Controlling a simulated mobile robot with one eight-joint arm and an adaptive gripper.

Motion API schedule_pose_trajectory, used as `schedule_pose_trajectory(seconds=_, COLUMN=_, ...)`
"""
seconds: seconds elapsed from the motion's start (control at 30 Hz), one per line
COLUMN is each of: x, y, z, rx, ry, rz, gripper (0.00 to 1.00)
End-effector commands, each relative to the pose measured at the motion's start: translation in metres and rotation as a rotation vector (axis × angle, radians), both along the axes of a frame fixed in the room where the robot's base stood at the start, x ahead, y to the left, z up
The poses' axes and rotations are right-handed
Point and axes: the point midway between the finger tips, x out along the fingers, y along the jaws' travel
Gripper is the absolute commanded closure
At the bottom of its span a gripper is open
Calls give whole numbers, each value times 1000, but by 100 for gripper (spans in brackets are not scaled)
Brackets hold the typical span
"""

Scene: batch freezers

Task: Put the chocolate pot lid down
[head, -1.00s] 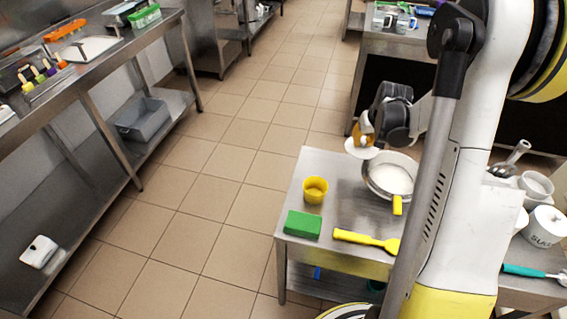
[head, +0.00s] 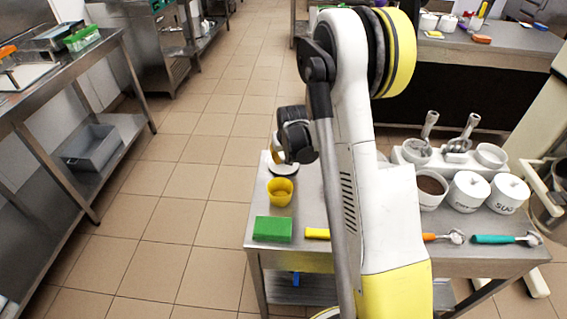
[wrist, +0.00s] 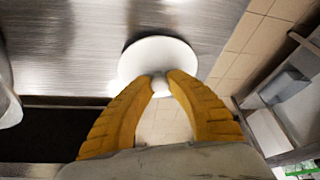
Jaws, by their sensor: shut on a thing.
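My gripper (wrist: 160,82) is shut on the small knob of the chocolate pot lid (wrist: 158,56), a round white disc. In the head view the lid (head: 284,169) shows at the back left corner of the steel table, just behind the yellow cup, below my gripper (head: 276,153). In the wrist view it overlaps the table edge, with floor tiles beside it. I cannot tell whether it touches the table. An open white pot with brown contents (head: 432,183), likely the chocolate pot, stands right of my arm.
The steel table (head: 262,205) also carries a yellow cup (head: 280,192), a green block (head: 272,229), a yellow-handled tool (head: 317,233) and white lidded pots (head: 468,191). My arm hides the table's middle. Tiled floor (head: 180,230) lies open to the left.

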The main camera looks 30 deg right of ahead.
Motion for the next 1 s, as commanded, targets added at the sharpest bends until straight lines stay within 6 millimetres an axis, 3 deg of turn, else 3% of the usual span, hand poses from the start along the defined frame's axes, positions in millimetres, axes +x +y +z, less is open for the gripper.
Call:
schedule_pose_trajectory(seconds=0.03, x=0, y=0, z=-9, rx=0, ry=0, rz=0, gripper=95)
schedule_pose_trajectory(seconds=0.4, x=0, y=0, z=-12, rx=0, ry=0, rz=0, gripper=95)
schedule_pose_trajectory(seconds=0.43, x=0, y=0, z=-12, rx=0, ry=0, rz=0, gripper=76)
schedule_pose_trajectory(seconds=0.5, x=0, y=0, z=-11, rx=0, ry=0, rz=0, gripper=60)
schedule_pose_trajectory(seconds=0.83, x=0, y=0, z=-8, rx=0, ry=0, rz=0, gripper=60)
schedule_pose_trajectory(seconds=1.0, x=-8, y=2, z=15, rx=0, ry=0, rz=0, gripper=60)
